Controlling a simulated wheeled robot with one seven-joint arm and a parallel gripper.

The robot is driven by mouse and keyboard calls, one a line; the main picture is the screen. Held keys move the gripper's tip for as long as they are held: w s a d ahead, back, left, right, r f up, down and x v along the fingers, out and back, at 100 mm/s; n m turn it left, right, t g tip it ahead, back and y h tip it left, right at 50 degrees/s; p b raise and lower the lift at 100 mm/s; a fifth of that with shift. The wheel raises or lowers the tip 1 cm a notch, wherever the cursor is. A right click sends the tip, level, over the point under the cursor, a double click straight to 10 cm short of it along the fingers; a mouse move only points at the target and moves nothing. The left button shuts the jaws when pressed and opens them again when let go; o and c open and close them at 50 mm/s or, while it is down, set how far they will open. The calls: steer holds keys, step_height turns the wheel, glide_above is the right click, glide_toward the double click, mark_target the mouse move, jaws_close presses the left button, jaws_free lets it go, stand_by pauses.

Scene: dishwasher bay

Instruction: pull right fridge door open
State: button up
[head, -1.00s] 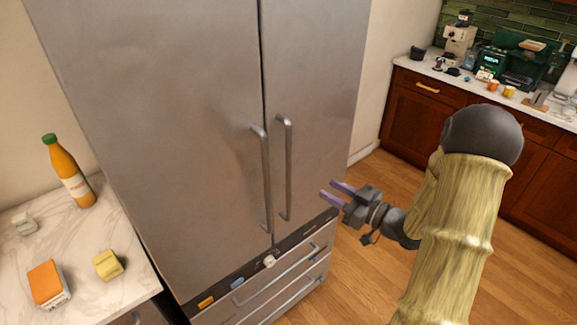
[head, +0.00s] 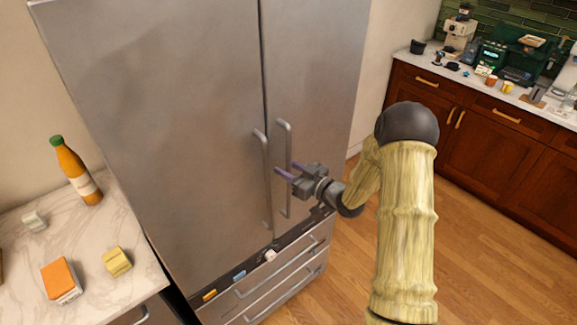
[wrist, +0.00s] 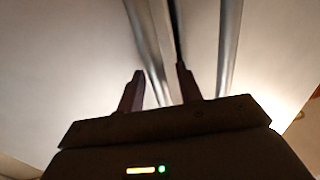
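The fridge has two tall grey steel doors. The right fridge door (head: 325,75) looks shut against the left door (head: 165,110), with a thin dark seam between them. The right door's vertical bar handle (head: 285,140) also shows in the wrist view (wrist: 229,45), right of both fingers. The left door's handle (head: 263,160) also shows in the wrist view (wrist: 152,45), partly lined up with the gap between the fingers. My gripper (head: 285,170) is open, its purple fingers close to the right handle. I cannot tell whether they touch it.
Fridge drawers (head: 285,275) with handles lie below the doors. A marble counter (head: 85,235) at left holds an orange bottle (head: 76,172) and small boxes. Wooden cabinets (head: 500,140) with appliances stand at right. Wooden floor (head: 470,260) is clear on the right.

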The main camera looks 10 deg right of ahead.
jaws_close()
steer(key=shift+s, duration=0.1)
stand_by(0.3)
